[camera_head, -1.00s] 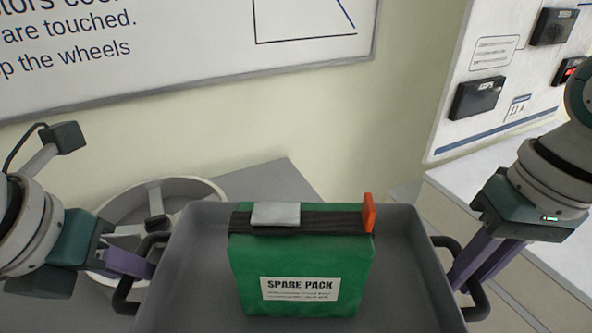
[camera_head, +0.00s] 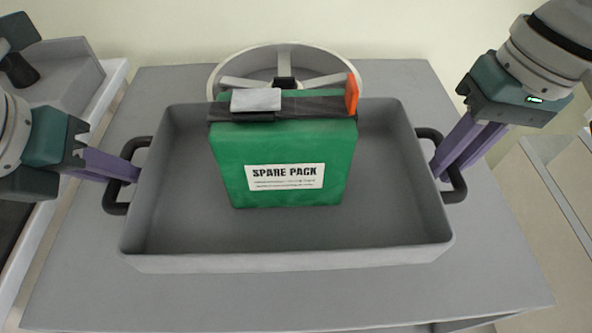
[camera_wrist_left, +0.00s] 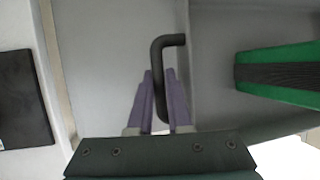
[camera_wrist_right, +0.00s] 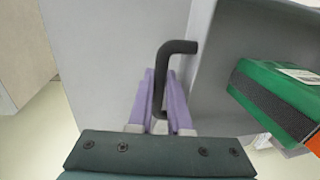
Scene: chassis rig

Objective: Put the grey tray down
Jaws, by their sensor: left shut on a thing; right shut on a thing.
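The grey tray (camera_head: 390,232) is in the middle of the head view, over a grey table top. I cannot tell whether its underside touches the table. A green box labelled SPARE PACK (camera_head: 285,150) stands in it, with a dark strap, a pale buckle and an orange tab. My left gripper (camera_head: 132,172) is shut on the tray's left black handle (camera_wrist_left: 160,75). My right gripper (camera_head: 442,168) is shut on the right black handle (camera_wrist_right: 163,75). The box also shows beside the tray wall in the right wrist view (camera_wrist_right: 268,88).
The grey table (camera_head: 70,255) has bare room in front of and beside the tray. A spoked wheel (camera_head: 225,80) lies at the back of the table, behind the box. A grey bin (camera_head: 70,70) stands at the far left. A pale cabinet (camera_head: 550,190) stands at the right.

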